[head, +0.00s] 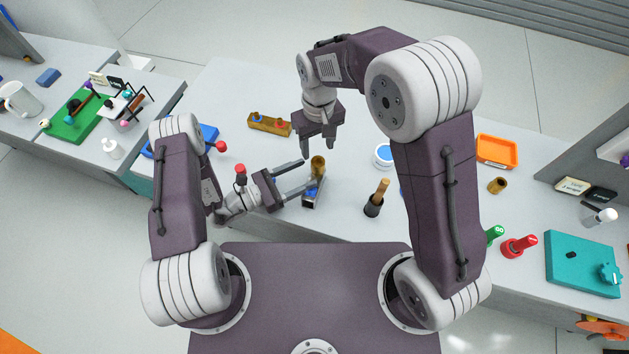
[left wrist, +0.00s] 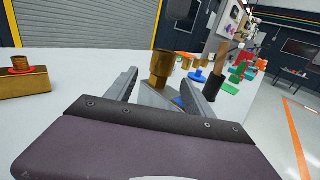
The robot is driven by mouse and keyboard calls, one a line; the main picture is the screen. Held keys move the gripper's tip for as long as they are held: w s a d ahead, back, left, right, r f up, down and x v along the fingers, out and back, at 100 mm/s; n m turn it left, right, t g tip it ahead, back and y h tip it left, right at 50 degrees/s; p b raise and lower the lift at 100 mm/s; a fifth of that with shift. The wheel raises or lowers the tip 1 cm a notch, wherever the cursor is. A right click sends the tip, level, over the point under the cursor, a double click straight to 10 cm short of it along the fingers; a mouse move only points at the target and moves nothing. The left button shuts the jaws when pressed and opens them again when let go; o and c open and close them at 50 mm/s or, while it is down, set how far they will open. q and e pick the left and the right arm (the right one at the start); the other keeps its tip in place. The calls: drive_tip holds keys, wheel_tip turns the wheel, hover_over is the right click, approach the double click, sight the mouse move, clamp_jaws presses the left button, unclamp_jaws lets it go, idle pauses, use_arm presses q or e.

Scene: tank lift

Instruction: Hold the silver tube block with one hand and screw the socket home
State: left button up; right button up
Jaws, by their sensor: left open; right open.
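The silver tube block (head: 313,199) stands near the table's front edge, with some blue on it. The brass socket (head: 318,165) stands upright on top of it; how far it is seated cannot be told. In the left wrist view the socket (left wrist: 161,68) rises above the grey block (left wrist: 158,98). My left gripper (head: 309,172) is open, its fingers reaching to either side of the block; contact cannot be told. My right gripper (head: 318,147) is open and empty, pointing down, just behind the socket in the head picture.
A brass block (head: 269,125) with blue and red rings lies behind left. A dark holder with a wooden handle (head: 376,200) stands right of the tube block. An orange tray (head: 497,151) and a loose brass piece (head: 497,186) lie farther right. Table between is mostly clear.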

sight(312, 171)
use_arm(q)
drive_tip(key=shift+x, duration=1.7)
clamp_jaws()
